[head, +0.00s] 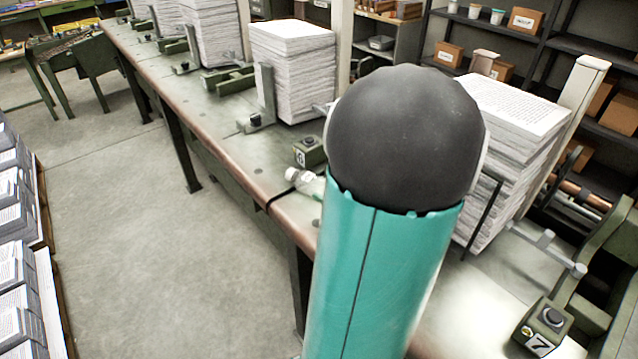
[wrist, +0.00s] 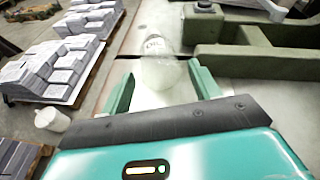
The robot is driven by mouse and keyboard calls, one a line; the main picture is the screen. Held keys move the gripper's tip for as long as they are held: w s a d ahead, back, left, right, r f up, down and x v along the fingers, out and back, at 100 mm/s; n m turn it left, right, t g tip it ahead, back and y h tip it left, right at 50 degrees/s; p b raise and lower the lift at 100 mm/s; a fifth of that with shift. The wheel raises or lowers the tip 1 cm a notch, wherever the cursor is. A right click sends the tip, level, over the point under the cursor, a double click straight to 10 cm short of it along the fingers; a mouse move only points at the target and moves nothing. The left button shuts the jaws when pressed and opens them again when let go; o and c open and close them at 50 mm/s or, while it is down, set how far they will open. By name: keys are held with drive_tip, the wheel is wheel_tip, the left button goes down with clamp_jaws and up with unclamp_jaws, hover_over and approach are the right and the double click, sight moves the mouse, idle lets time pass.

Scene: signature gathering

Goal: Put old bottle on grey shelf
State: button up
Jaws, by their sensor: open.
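The old bottle (head: 304,180) is clear plastic and lies on the near edge of the long workbench, partly hidden behind my arm in the head view. In the wrist view the bottle (wrist: 157,48) lies ahead, its lower part in the gap between my gripper's (wrist: 161,74) green fingers. The fingers are spread, and I cannot tell whether either touches the bottle. My gripper is hidden behind my arm in the head view. Dark grey shelving (head: 545,42) with brown boxes stands behind the bench at the upper right.
Tall paper stacks (head: 292,75) and green clamps stand along the workbench (head: 215,110). A numbered button box (head: 310,151) sits close behind the bottle. Pallets of grey bundles (wrist: 62,62) and a white object (wrist: 52,119) are on the left. The floor (head: 130,230) beside the bench is open.

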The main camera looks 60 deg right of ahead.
drive_tip(key=v, duration=0.5)
